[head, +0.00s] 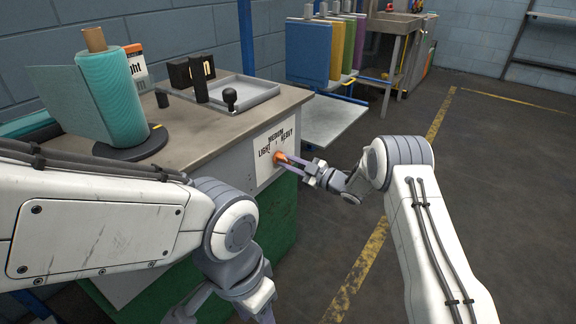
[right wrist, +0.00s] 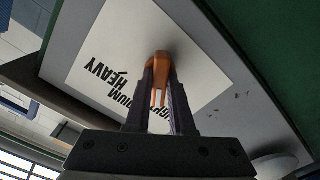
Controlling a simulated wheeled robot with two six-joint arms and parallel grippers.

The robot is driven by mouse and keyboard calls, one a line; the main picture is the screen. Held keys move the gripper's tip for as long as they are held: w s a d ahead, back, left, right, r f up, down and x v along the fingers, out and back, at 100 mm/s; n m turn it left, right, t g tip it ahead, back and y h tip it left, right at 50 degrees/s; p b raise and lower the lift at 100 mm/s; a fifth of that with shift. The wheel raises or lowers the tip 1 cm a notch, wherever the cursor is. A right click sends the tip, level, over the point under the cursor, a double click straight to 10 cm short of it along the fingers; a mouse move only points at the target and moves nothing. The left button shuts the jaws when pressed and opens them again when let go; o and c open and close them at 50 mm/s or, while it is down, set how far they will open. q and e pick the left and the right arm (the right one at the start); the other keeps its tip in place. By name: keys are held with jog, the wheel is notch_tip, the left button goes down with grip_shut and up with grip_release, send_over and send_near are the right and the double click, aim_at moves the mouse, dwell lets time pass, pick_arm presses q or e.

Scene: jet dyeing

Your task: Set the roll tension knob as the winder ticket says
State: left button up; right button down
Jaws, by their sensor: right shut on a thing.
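The orange roll tension knob (head: 279,157) sits on a white dial plate (head: 262,165) on the bench's front, marked LIGHT, MEDIUM and HEAVY. My right gripper (head: 291,160) is shut on the knob. In the right wrist view, the fingers (right wrist: 160,92) clasp the orange knob (right wrist: 158,66); HEAVY and part of MEDIUM show upside down beside it. I cannot tell which mark the knob points at. An orange-topped white card (head: 137,66), perhaps the winder ticket, stands behind the teal roll (head: 108,100); only "ght" shows. My left gripper hangs low at the bottom, its fingers unclear.
The bench top (head: 190,130) holds the roll on a black base, a grey tray (head: 245,92), a black ball-topped lever (head: 230,97) and dark blocks. Coloured hanging panels (head: 310,50) and a sink (head: 395,22) stand behind. The floor at right is clear.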

jog(key=shift+s+d+f+n+b, duration=0.15)
jog(key=shift+n+b, duration=0.15)
jog(key=shift+n, duration=0.6)
jog(key=c, duration=0.8)
grip_release()
jog(key=p+v, duration=0.2)
jog(key=v, duration=0.8)
jog(key=shift+s+d, duration=0.1)
